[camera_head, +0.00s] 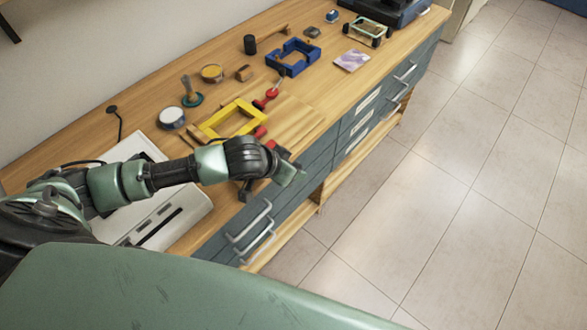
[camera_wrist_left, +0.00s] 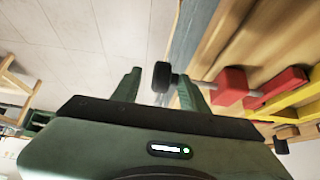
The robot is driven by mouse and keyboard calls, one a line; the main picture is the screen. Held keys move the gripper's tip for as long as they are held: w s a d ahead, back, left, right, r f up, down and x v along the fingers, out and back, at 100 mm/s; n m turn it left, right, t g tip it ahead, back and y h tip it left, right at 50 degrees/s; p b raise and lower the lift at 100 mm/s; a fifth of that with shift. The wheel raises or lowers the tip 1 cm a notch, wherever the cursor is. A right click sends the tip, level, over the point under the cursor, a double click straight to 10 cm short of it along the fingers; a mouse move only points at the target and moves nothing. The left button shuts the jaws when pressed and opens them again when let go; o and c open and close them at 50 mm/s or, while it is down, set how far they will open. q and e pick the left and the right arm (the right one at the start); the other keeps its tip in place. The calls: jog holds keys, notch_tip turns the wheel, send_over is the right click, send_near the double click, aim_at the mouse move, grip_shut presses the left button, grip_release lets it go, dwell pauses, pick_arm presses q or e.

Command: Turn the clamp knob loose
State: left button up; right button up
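The yellow clamp (camera_head: 238,113) lies near the front edge of the wooden bench, with red parts (camera_head: 262,132) beside it. In the left wrist view its yellow frame (camera_wrist_left: 296,97) shows at the right, with red blocks (camera_wrist_left: 232,86) and a metal shaft. The shaft ends in a black knob (camera_wrist_left: 161,77). My left gripper (camera_head: 292,172) is over the bench's front edge; the head view hides the knob behind it. In the wrist view, the left gripper (camera_wrist_left: 158,88) has its fingers apart, with the knob appearing between them; I cannot tell whether they touch. My right gripper is not in view.
A blue frame-shaped clamp (camera_head: 293,58), cans and small tools lie farther along the bench. A white box (camera_head: 170,207) sits under my left arm. Drawer handles (camera_head: 250,222) stick out below the bench edge. The tiled floor (camera_head: 450,190) at right is clear.

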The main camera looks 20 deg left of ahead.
pick_arm(q)
jog(key=v, duration=0.6)
jog(key=shift+s+b, duration=0.25)
jog(key=shift+b, duration=0.1)
jog(key=shift+r, duration=0.15)
